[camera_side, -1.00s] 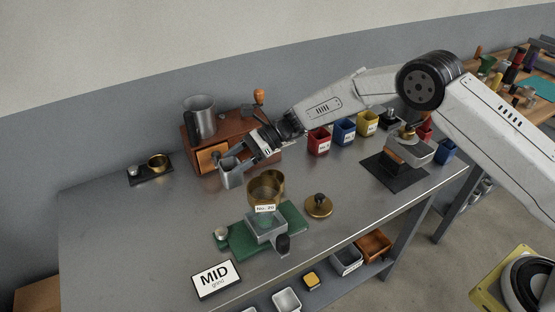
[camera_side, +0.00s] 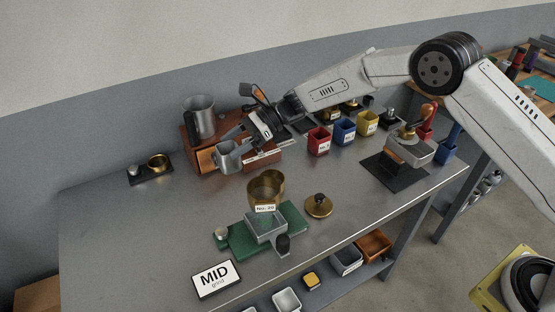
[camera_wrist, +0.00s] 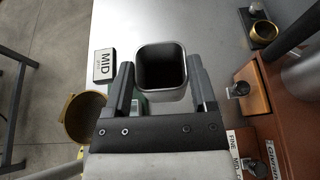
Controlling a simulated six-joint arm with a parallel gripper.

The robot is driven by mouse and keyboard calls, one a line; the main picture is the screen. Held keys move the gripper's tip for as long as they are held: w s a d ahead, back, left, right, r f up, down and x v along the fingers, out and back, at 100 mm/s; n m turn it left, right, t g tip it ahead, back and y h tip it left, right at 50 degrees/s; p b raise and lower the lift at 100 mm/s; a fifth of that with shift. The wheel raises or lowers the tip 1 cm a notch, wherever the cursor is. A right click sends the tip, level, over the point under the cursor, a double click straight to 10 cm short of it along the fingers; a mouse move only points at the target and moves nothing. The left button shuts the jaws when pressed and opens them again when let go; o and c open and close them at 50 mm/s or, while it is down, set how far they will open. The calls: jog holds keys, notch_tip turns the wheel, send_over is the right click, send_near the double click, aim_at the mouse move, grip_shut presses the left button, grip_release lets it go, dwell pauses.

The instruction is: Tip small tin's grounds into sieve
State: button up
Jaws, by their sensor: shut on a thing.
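The small grey square tin (camera_side: 228,160) is held at the front of the wooden grinder, near its open drawer. In the wrist view the tin (camera_wrist: 160,94) is between the two fingers, mouth visible; its inside is dark and I cannot make out the grounds. My gripper (camera_side: 238,149) is shut on the tin, which looks roughly upright and a little above the table. The sieve also shows at the left in the wrist view (camera_wrist: 82,116).
The wooden grinder (camera_side: 190,142) with a metal cup (camera_side: 199,116) is behind the tin. A green mat (camera_side: 240,242), brass lid (camera_side: 319,205) and MID sign (camera_side: 216,279) lie in front. Colored bins (camera_side: 345,130) stand at the back right. The left table is mostly clear.

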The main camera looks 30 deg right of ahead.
notch_tip(320, 180, up, 14)
jog(key=s+d, duration=0.6)
jog(key=s, duration=0.5)
jog(key=f, duration=0.5)
jog(key=shift+w+a+f, duration=0.15)
jog(key=shift+a, duration=0.05)
jog(key=shift+f, duration=0.2)
dwell(0.3)
